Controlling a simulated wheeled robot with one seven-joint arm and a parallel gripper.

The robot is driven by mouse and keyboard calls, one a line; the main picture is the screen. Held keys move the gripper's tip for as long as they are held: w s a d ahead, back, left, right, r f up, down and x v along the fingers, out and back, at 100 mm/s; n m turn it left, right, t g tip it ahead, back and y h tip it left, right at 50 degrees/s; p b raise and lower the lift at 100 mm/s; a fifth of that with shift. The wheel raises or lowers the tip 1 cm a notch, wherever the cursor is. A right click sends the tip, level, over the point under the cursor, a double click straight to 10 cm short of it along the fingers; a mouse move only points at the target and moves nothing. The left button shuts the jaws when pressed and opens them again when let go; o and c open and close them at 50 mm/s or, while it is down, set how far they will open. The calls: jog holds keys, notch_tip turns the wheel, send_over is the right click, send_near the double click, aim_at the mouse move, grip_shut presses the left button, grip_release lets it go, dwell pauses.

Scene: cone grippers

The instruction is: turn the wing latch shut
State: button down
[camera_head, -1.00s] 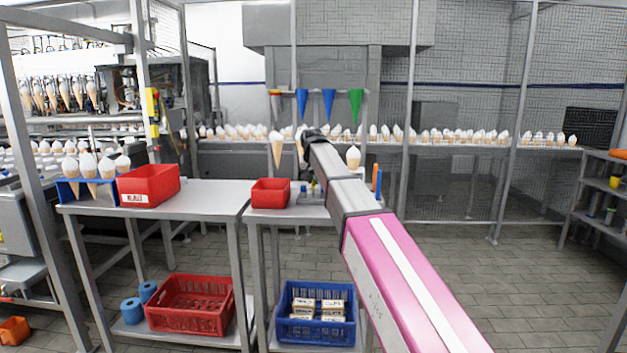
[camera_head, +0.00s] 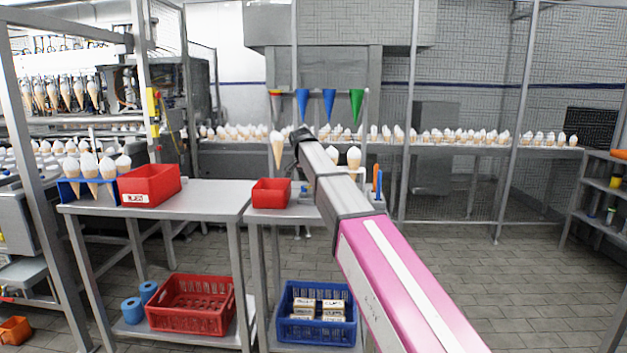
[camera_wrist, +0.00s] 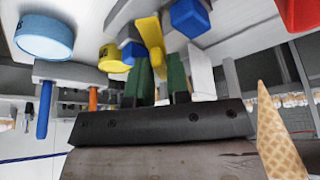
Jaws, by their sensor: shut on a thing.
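In the wrist view, the green fingers of my gripper (camera_wrist: 161,72) are closed around the end of a yellow bar (camera_wrist: 149,36). This bar looks like the wing of the latch. Its far end runs up toward a white surface, and the end between the fingers is partly hidden. I cannot tell from this view how far the latch is turned. In the head view, my arm crosses the small table; its dark end is near the hanging cone, and the fingers and latch are hidden.
A blue block (camera_wrist: 189,17), a yellow round piece (camera_wrist: 113,58) and a light-blue roll (camera_wrist: 44,38) are close to the fingers. A wafer cone (camera_wrist: 278,135) is near the wrist's right side. A small red bin (camera_head: 271,192) stands on the table (camera_head: 290,214).

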jog(key=m, duration=0.2)
jog(key=m+g+h, duration=0.1)
jog(key=m, duration=0.2)
jog(key=shift+w+a+m+g, duration=0.15)
jog(key=shift+w+m+g, duration=0.15)
jog(key=shift+g, duration=0.1)
jog(key=m+g, duration=0.1)
jog(key=m, duration=0.4)
jog(key=shift+g+h, duration=0.3)
jog(key=shift+g, duration=0.1)
jog(key=c, duration=1.2)
grip_release()
jog(key=shift+r, duration=0.1)
